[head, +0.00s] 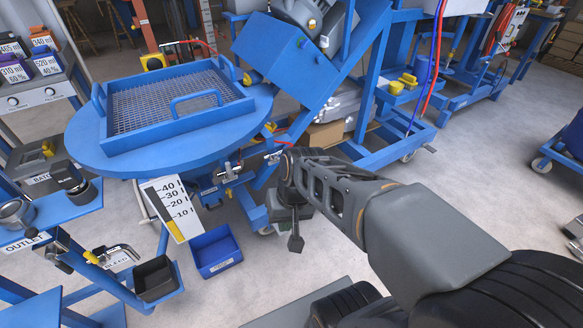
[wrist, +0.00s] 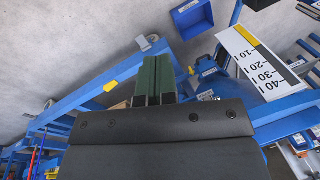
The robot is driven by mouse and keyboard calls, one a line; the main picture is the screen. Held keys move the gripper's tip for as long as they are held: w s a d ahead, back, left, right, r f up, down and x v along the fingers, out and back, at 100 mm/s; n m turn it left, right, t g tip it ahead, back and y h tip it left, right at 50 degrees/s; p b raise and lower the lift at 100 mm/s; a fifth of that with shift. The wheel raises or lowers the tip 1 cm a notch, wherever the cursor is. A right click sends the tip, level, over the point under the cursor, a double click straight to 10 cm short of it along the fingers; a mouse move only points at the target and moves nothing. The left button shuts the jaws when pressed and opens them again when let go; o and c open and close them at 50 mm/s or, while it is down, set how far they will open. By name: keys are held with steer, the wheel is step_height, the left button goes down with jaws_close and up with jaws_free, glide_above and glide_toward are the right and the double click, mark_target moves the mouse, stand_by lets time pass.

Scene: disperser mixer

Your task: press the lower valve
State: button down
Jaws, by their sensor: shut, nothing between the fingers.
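My gripper (head: 296,243) hangs pointing down in the head view, right of the blue bin and in front of the blue machine frame. In the wrist view its two green fingers (wrist: 151,44) are together with nothing between them. A metal valve-like fitting (head: 229,172) sits under the round blue table, left of my gripper and apart from it. Another metal fitting (head: 272,157) shows nearer my arm. I cannot tell which is the lower valve. In the wrist view the dark gripper body covers much of the machine, and I cannot make out a valve there.
The round blue table (head: 90,142) holds a blue mesh tray (head: 150,140). A white scale plate (head: 173,208) tilts below it, and also shows in the wrist view (wrist: 246,50). A blue bin (head: 215,250) stands on the floor. Open floor (head: 470,180) lies right.

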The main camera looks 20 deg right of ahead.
steer(key=w+a+f+m+g+y+b, duration=0.1)
steer(key=a+f+m+g+y+b, duration=0.1)
steer(key=a+f+m+y+b, duration=0.35)
steer(key=w+f+m+t+y+b, duration=0.5)
steer(key=w+m+y+b, duration=0.15)
steer(key=w+y, duration=0.3)
steer(key=w+d+f+m+t+h+b, duration=0.3)
steer(key=d+f+m+t+h, duration=0.3)
steer(key=d+m+t, duration=0.4)
steer(key=w+d+f+m+t+h+b, duration=0.4)
steer(key=d+m+t+h, duration=0.4)
steer(key=d+m+t, duration=0.2)
steer(key=shift+w+d+f+m+t+h, duration=0.35)
steer(key=shift+w+d+f, duration=0.45)
steer(key=shift+w, duration=0.4)
steer(key=shift+a, duration=0.1)
